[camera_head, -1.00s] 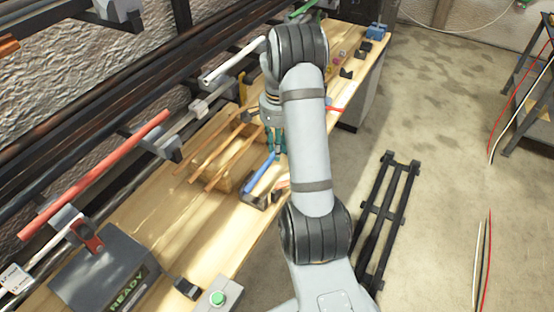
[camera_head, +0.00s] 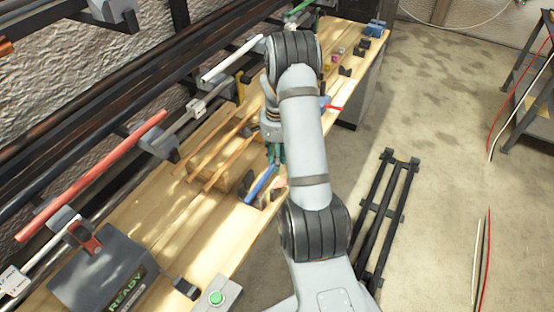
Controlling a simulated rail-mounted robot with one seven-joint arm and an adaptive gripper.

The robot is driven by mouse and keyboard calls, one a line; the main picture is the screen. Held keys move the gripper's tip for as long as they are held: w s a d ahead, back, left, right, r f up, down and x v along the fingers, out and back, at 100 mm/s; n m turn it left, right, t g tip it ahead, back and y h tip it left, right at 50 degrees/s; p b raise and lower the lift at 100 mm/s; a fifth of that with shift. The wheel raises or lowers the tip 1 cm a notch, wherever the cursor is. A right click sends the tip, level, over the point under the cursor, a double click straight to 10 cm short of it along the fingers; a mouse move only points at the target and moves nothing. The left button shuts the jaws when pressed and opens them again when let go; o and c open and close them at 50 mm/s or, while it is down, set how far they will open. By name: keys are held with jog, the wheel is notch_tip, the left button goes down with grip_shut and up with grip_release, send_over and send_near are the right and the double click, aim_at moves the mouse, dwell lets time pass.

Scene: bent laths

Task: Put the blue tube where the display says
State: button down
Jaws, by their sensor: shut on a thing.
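The blue tube (camera_head: 262,185) slants over the workbench in the head view. Its lower end is by a small black holder (camera_head: 247,184); I cannot tell if they touch. My gripper (camera_head: 276,160), with greenish fingers, is shut on the tube's upper end, partly hidden by my arm. The display is a dark grey box (camera_head: 98,270) at the lower left of the bench; its screen (camera_head: 127,292) reads "READY" in green.
Wooden strips (camera_head: 222,160) lie on a wooden block beside the tube. A red tube (camera_head: 95,173) and a white tube (camera_head: 232,60) rest on brackets along the wall rack. A green button box (camera_head: 217,298) stands at the bench's front. A black frame (camera_head: 385,215) is on the floor.

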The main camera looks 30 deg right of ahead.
jog(key=shift+f, duration=0.25)
jog(key=c, duration=1.5)
grip_release()
jog(key=shift+r, duration=0.15)
jog(key=shift+r+p, duration=0.4)
notch_tip(320, 180, up, 12)
jog(key=shift+r+b, duration=0.15)
jog(key=shift+b, duration=0.25)
